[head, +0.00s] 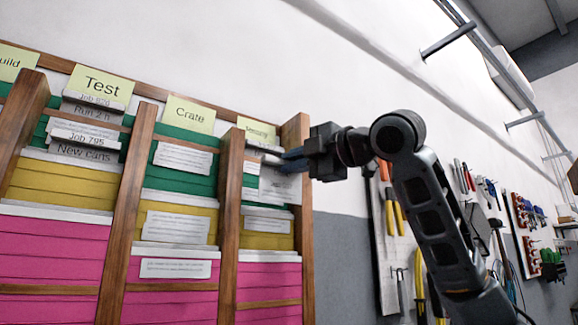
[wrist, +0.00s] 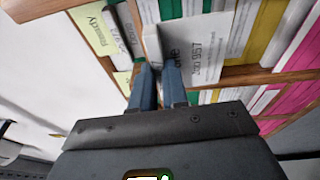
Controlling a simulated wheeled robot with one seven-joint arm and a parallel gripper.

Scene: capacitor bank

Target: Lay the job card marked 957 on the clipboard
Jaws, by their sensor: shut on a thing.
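The job card marked 957 (wrist: 205,45) shows in the wrist view, its print running sideways. In the head view the white card (head: 281,184) hangs below my fingertips, in front of the rightmost column of the rack. My gripper (wrist: 158,76) is shut on the card's edge; in the head view my gripper (head: 284,156) reaches in from the right at the top of that column. Whether the card still touches the rack is unclear. The clipboard is not in view.
The wooden rack (head: 136,175) holds green, yellow and pink folders with white cards, under yellow signs such as Test (head: 100,86) and Crate (head: 188,114). Wooden dividers stand close beside my gripper. A tool board (head: 392,270) hangs to the right behind my arm.

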